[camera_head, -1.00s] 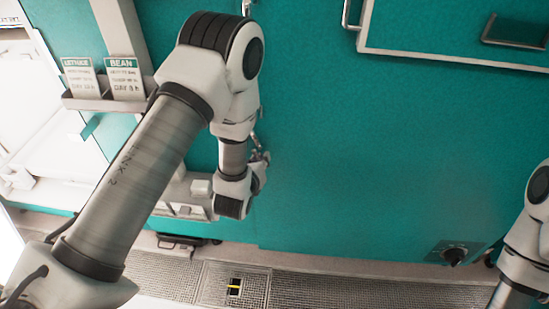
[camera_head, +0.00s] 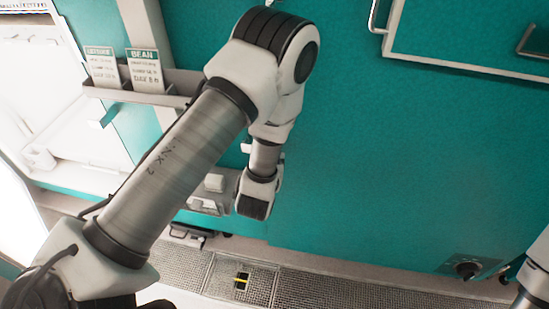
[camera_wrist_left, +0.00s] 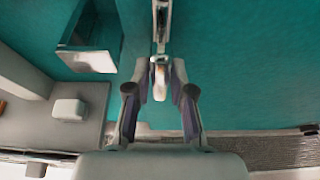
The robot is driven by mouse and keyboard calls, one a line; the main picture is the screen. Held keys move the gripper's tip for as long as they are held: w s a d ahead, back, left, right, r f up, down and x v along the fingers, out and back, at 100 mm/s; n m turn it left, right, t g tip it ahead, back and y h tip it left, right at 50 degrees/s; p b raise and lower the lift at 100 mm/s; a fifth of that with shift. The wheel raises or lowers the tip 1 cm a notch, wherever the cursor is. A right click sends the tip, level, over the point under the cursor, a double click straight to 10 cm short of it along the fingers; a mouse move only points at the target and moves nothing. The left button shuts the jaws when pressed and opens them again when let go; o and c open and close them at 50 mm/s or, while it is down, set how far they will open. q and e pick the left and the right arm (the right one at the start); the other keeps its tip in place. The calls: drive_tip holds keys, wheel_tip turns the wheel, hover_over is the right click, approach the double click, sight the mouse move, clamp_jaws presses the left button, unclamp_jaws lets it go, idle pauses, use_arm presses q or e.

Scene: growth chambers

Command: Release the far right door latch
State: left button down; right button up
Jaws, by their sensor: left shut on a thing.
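A metal door latch (camera_wrist_left: 161,28) runs down the teal door front from the top of the left wrist view. Its rounded pale lower end (camera_wrist_left: 159,82) lies between the two fingers of my left gripper (camera_wrist_left: 160,72), which is shut on it. In the head view my left arm reaches across from the left, and its wrist hides the gripper and this latch. Part of my right arm (camera_head: 537,270) shows at the right edge of the head view; its gripper is outside the picture.
Lettuce and bean cards (camera_head: 145,70) stand in a grey holder at the upper left. An open bright chamber (camera_head: 70,110) is at far left. A white-framed panel (camera_head: 470,67) is upper right. A dark knob (camera_head: 466,269) sits low right. Floor grating (camera_head: 310,291) runs along the bottom.

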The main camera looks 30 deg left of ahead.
use_arm(q)
drive_tip(key=c, duration=1)
unclamp_jaws()
drive_tip(key=v, duration=0.7)
drive_tip(key=shift+s, duration=0.2)
drive_tip(key=shift+d, duration=0.1)
